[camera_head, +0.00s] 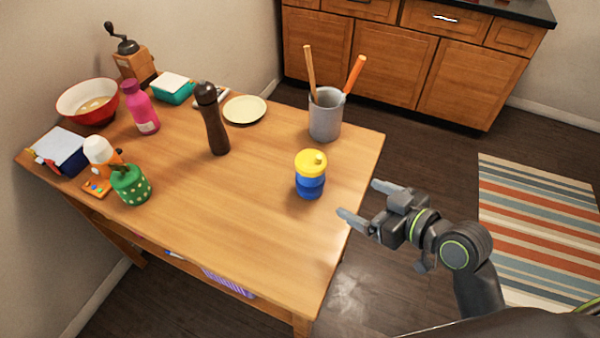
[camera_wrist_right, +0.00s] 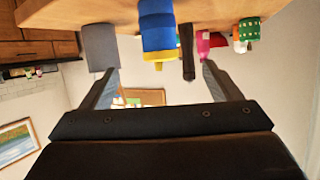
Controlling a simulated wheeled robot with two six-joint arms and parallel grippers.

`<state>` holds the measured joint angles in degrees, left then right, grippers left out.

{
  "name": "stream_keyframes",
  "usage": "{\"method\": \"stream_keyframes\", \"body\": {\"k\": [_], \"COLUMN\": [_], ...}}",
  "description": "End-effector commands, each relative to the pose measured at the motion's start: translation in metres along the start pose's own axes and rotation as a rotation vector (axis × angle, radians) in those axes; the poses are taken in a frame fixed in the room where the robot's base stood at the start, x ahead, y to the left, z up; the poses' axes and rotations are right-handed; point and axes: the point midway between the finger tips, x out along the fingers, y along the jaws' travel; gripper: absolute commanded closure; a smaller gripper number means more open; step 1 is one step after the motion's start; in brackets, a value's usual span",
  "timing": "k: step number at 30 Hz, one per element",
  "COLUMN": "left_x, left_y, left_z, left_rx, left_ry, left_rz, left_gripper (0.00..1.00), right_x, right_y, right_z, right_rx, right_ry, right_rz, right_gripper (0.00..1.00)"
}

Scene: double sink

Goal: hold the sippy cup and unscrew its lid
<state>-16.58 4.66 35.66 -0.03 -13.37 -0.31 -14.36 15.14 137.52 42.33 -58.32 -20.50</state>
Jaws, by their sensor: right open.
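The sippy cup (camera_head: 310,185) is blue with a yellow lid (camera_head: 311,162) and stands upright on the wooden table near its right edge. My right gripper (camera_head: 362,201) is open and empty, just off the table's right edge. Its fingers point toward the cup, with a gap between them and the cup. In the right wrist view, which is upside down, the cup (camera_wrist_right: 157,28) shows ahead between the open fingers (camera_wrist_right: 156,82). My left gripper is not in view.
A grey utensil holder (camera_head: 325,115) stands behind the cup. A dark pepper mill (camera_head: 213,122), a pink bottle (camera_head: 139,108), a green dotted container (camera_head: 131,187) and a plate (camera_head: 245,109) stand farther left. The table front (camera_head: 255,245) is clear.

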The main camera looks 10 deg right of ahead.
Motion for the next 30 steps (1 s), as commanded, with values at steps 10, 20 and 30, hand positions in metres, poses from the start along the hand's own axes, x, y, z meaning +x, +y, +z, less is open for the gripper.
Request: {"method": "stream_keyframes", "body": {"k": [10,20,30], "left_x": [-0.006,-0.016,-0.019], "left_y": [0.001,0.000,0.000], "left_z": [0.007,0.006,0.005], "left_rx": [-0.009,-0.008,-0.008], "left_ry": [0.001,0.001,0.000], "left_rz": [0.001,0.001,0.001], "left_gripper": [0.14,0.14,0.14], "right_x": [0.034,0.094,0.122], "right_y": [0.000,0.000,0.001], "right_z": [-0.002,-0.001,0.000], "right_rx": [-0.028,-0.027,-0.031], "right_ry": [0.000,-0.001,-0.001], "right_rz": [0.005,0.003,0.004], "right_gripper": [0.16,0.16,0.16]}}
